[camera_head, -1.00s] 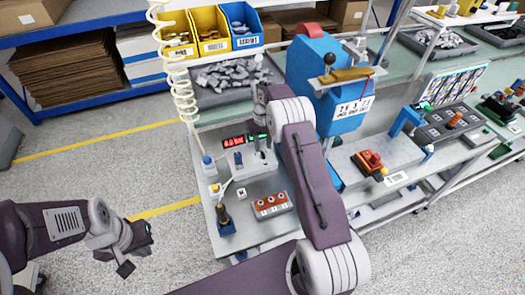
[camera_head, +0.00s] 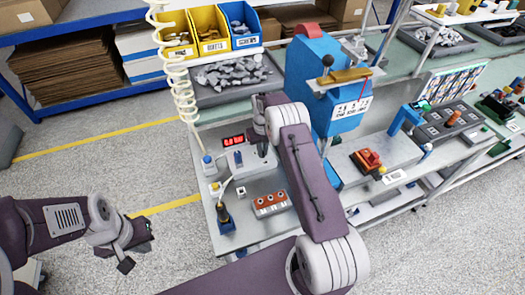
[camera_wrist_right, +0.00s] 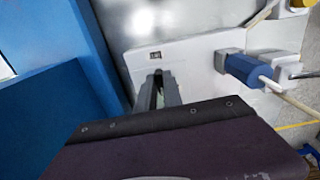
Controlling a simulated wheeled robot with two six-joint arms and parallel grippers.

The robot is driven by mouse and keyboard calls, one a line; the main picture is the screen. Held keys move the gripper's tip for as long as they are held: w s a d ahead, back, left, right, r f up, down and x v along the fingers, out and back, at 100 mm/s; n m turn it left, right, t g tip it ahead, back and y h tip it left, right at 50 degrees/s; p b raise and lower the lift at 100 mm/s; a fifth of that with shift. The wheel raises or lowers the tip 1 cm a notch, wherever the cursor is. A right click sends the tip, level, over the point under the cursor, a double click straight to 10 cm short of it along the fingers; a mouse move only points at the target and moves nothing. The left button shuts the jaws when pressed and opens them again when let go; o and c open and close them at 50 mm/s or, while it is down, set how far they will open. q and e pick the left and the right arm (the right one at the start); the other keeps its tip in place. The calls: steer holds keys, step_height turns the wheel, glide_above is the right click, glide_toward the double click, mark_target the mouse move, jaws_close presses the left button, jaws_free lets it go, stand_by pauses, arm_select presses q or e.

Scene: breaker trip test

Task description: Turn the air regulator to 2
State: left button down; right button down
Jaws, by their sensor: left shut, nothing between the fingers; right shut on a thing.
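I cannot make out for certain which part is the air regulator. My right gripper (camera_head: 264,151) points down at the right side of this box. In the right wrist view its narrow grey fingers (camera_wrist_right: 158,92) are shut over the white panel (camera_wrist_right: 197,65). The held part is mostly hidden between them; the blue plug (camera_wrist_right: 245,72) is to their right. My left gripper (camera_head: 137,250) is shut and empty over the floor, left of the bench.
A coiled air hose (camera_head: 179,80) hangs to a blue fitting (camera_head: 208,163) left of the box. A blue press (camera_head: 330,85) stands close right of my right arm. The left floor is clear.

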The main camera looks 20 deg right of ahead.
steer(key=n+b, duration=0.1)
steer(key=n, duration=0.3)
steer(key=shift+b, duration=0.4)
steer(key=n+b, duration=0.1)
steer(key=n, duration=0.3)
steer(key=shift+w+d+n, duration=0.1)
steer(key=shift+d+n, duration=0.05)
steer(key=shift+n, duration=0.45)
steer(key=c, duration=1.5)
jaws_free()
steer(key=shift+r, duration=0.35)
step_height(320, 180, up, 8)
steer(key=shift+r+b, duration=0.25)
steer(key=shift+b, duration=0.55)
